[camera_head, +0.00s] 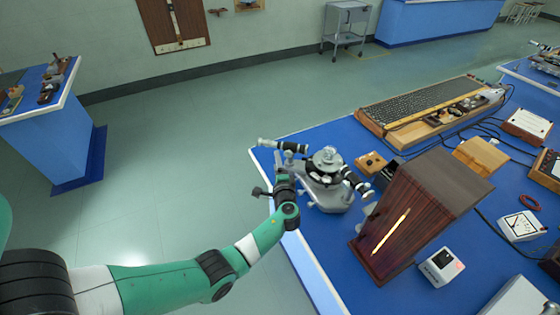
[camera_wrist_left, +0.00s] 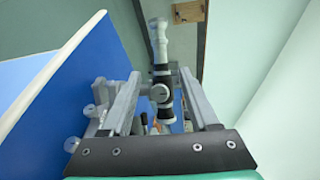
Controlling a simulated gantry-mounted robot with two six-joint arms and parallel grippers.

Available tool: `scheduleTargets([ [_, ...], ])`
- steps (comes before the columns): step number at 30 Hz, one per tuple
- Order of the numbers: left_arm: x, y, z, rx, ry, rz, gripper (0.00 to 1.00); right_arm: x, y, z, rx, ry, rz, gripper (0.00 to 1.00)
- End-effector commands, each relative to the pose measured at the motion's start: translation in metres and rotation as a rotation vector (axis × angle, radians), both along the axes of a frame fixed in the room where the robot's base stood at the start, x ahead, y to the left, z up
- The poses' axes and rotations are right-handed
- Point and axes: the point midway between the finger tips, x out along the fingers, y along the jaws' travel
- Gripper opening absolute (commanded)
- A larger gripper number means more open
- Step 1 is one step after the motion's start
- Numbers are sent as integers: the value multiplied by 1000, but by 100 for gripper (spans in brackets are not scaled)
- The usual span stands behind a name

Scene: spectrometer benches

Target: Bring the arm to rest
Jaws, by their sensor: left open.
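A grey spectrometer (camera_head: 325,195) with a round central table and black-and-silver tubes stands near the left edge of the blue bench (camera_head: 315,262). My green left arm reaches in from the left, and its left gripper (camera_head: 283,172) is at the spectrometer's left side, partly merging with it in the head view. In the left wrist view the gripper (camera_wrist_left: 161,86) has its two grey fingers apart. A black-and-silver tube (camera_wrist_left: 161,42) of the spectrometer appears in line with the gap between them. I cannot tell whether the fingers touch it. My right gripper is out of view.
A dark wooden box (camera_head: 425,205) with a glowing slit stands right of the spectrometer. A white device (camera_head: 441,266), a meter (camera_head: 519,226) and a long wooden-framed instrument (camera_head: 430,108) share the bench, with cables behind. Another blue bench (camera_head: 45,135) is at left. Open floor lies between.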

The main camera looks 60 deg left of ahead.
Motion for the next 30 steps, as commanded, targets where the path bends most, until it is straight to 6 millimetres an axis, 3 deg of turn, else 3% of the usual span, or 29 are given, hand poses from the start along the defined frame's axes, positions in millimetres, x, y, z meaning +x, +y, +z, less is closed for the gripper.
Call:
scheduleTargets([
  [13, 2, -2, 0, 0, 0, -4, 61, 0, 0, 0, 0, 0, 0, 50],
  [17, 27, -21, 16, 10, -30, -54, 61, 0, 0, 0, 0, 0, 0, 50],
  [20, 61, -45, 68, 22, -159, -110, 61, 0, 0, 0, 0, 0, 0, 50],
  [24, 108, -96, 171, -87, -510, -239, 61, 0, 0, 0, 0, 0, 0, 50],
  [27, 126, -140, 246, -214, -779, -368, 61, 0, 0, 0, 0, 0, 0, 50],
  [30, 127, -186, 322, -355, -1033, -528, 61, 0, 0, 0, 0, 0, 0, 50],
])
